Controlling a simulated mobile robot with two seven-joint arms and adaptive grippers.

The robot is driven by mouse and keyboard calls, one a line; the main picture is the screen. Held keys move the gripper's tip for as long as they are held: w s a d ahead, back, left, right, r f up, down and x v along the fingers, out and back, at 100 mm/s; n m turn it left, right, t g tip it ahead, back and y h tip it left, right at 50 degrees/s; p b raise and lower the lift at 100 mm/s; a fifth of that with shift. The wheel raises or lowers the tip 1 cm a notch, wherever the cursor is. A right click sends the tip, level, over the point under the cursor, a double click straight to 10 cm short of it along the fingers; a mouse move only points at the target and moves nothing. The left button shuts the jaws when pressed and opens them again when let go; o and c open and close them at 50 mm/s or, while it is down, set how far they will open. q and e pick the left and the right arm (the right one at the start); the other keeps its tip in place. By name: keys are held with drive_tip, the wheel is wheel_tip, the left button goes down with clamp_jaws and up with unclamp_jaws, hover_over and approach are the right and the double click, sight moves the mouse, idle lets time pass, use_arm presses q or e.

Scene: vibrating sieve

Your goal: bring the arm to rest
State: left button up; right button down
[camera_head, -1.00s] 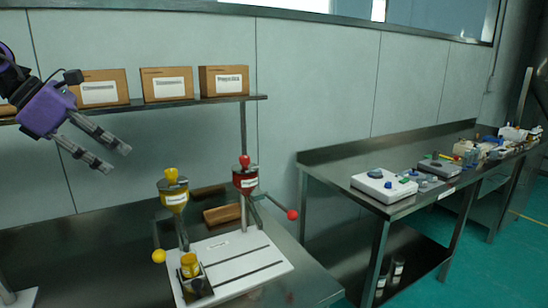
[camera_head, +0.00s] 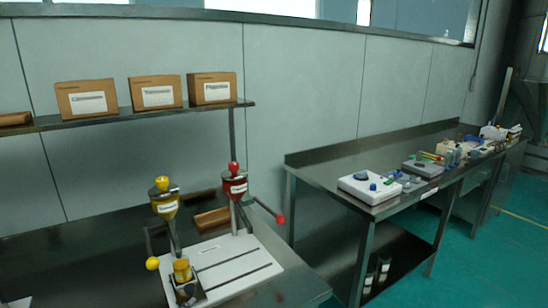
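Neither of my grippers is in the head view now. A yellow-topped funnel device (camera_head: 166,203) and a red-topped funnel device (camera_head: 235,187) stand on a white base plate (camera_head: 240,267) on the near steel table. A yellow cup (camera_head: 182,270) sits in a dark holder at the plate's front left. A yellow ball knob (camera_head: 152,263) and a red ball knob (camera_head: 281,219) stick out on levers to either side.
Three labelled cardboard boxes (camera_head: 157,92) stand on the shelf (camera_head: 120,117) above the table. A second steel table (camera_head: 330,171) at the right holds a white instrument (camera_head: 369,188) and assorted lab items. Green floor (camera_head: 475,260) is clear at the right.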

use_arm(q)
drive_tip(key=s+f+n+g+y, duration=0.1)
drive_tip(key=s+f+n+g, duration=0.1)
drive_tip(key=s+f, duration=0.4)
drive_tip(key=s+f+n+g+y+p, duration=0.1)
drive_tip(key=s+f+n, duration=0.3)
drive_tip(key=s, duration=1.3)
drive_tip(key=s+d+f+n+g+y, duration=0.1)
drive_tip(key=s+f+n+g, duration=0.2)
drive_tip(key=s+f, duration=0.5)
drive_tip(key=s+n, duration=0.1)
drive_tip(key=s, duration=0.2)
drive_tip(key=shift+s+g+p, duration=0.3)
drive_tip(key=shift+s+p, duration=0.1)
use_arm(e)
drive_tip(key=r, duration=0.1)
drive_tip(key=w+r, duration=0.1)
drive_tip(key=r, duration=0.1)
drive_tip(key=shift+w+a, duration=0.1)
drive_tip(key=shift+w, duration=0.15)
drive_tip(key=shift+w+a+r+t, duration=0.1)
drive_tip(key=shift+w+t, duration=0.2)
drive_tip(key=shift+w, duration=0.2)
drive_tip(key=shift+s, duration=0.15)
